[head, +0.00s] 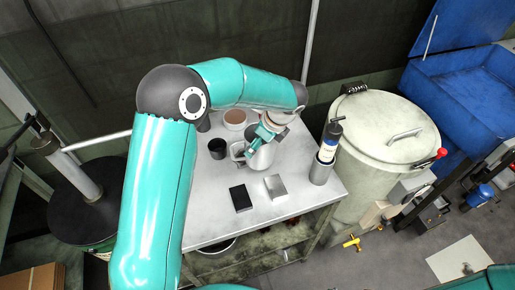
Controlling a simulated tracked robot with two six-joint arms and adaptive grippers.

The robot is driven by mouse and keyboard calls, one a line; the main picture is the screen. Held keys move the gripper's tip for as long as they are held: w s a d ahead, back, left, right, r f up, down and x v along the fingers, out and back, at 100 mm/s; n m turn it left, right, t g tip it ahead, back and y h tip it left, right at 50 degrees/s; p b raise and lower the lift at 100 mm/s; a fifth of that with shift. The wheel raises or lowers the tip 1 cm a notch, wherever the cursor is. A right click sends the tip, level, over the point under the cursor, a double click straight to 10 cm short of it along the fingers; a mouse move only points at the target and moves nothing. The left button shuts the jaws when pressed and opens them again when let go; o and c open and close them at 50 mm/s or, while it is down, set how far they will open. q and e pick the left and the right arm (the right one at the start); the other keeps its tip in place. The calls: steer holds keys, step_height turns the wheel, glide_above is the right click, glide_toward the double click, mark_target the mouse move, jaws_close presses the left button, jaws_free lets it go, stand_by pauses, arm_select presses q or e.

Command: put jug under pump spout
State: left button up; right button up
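A metal jug (262,158) stands on the grey table, its handle (237,151) toward the left. My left arm reaches over the table from the left, and my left gripper (262,136) is at the top of the jug, overlapping its rim. The fingers are small and partly hidden, so I cannot tell whether they are shut on it. An upright pipe-like column (76,172) rises from a black-topped drum (75,212) at the left; it may be the pump, and I cannot make out its spout clearly. My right gripper is not in view.
A large lidded bin (375,160) stands right of the table.

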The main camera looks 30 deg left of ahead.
arm_select(q)
steer(key=shift+f, duration=1.8)
steer(key=shift+f, duration=0.15)
steer(key=o, duration=1.1)
steer(key=shift+c, duration=0.2)
steer(key=shift+r, duration=0.2)
